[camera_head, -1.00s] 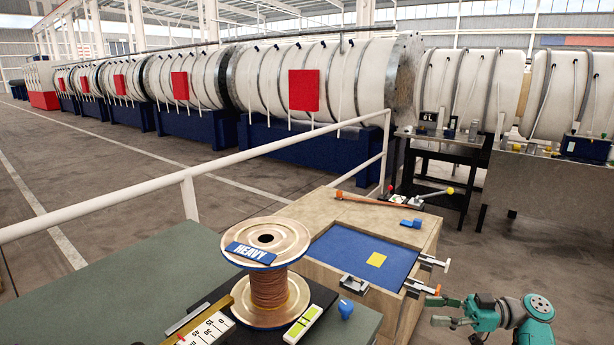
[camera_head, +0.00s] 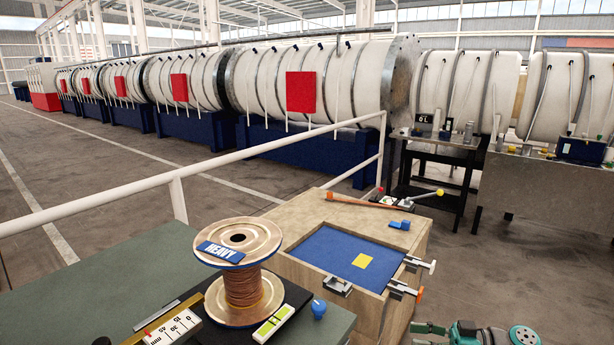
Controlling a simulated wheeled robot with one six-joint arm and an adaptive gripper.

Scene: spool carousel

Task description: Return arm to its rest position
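My gripper (camera_head: 420,335) is at the bottom edge, right of centre, partly cut off by the frame. Its fingers look apart, with nothing seen between them. The teal joints of my arm show just right of it. The copper-wound spool (camera_head: 243,287) stands upright on a black plate on the green bench (camera_head: 60,300), with a blue "HEAVY" label on its top flange. My gripper is well to the right of the spool and apart from it.
A wooden cabinet (camera_head: 300,212) with a recessed blue panel (camera_head: 345,250) and a yellow square stands behind my gripper. Clamps (camera_head: 405,290) jut from its right side. A white rail (camera_head: 260,152) runs behind the bench. Open floor (camera_head: 500,270) lies to the right.

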